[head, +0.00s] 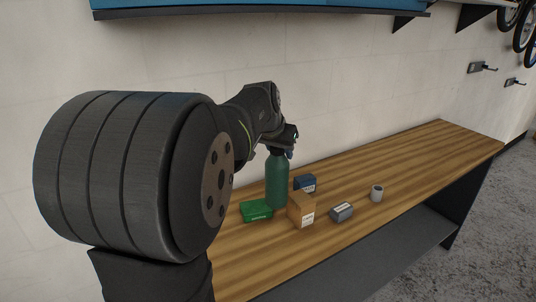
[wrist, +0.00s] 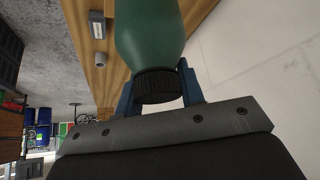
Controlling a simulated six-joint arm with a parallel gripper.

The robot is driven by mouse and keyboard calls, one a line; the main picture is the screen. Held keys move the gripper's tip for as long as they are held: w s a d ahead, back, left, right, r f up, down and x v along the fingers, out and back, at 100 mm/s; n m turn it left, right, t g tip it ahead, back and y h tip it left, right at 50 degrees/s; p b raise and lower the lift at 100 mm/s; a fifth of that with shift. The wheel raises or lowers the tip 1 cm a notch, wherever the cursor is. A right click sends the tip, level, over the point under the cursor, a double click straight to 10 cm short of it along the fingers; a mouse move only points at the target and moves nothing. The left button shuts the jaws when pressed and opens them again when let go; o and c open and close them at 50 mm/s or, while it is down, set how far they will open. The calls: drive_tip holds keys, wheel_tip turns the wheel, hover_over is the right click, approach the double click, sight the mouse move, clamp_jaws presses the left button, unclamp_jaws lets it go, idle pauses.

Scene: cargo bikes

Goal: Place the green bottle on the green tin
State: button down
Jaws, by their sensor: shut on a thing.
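The green bottle (head: 277,182) is upright in the head view, with its dark cap at the top. My gripper (head: 290,152) is at the top of the bottle. In the wrist view my gripper (wrist: 158,92) has its blue fingers on either side of the black ribbed cap (wrist: 157,86), shut on the bottle (wrist: 150,35). The green tin (head: 256,211) lies flat on the bench, just left of the bottle's lower end. I cannot tell whether the bottle's base touches the bench. The tin does not show in the wrist view.
A grey box (head: 341,212) and a grey cylinder (head: 376,193) are farther right. The wooden bench (head: 440,150) is clear at its right end.

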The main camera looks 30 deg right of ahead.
drive_tip(key=s+d+r, duration=0.2)
drive_tip(key=s+r, duration=0.1)
drive_tip(key=s, duration=0.1)
drive_tip(key=w+a+f+n+t+y, duration=0.1)
drive_tip(key=w+a+f+n, duration=0.1)
drive_tip(key=w+f, duration=0.3)
drive_tip(key=w+a+f+n+y, duration=0.1)
drive_tip(key=w+a+f+n, duration=0.1)
drive_tip(key=w+f, duration=0.3)
drive_tip(key=shift+w+a+f+n+t, duration=0.2)
drive_tip(key=shift+w+n+t, duration=0.15)
drive_tip(key=shift+w, duration=1.75)
drive_tip(key=c, duration=0.9)
unclamp_jaws()
drive_tip(key=shift+f, duration=0.15)
drive_tip(key=shift+c, duration=0.2)
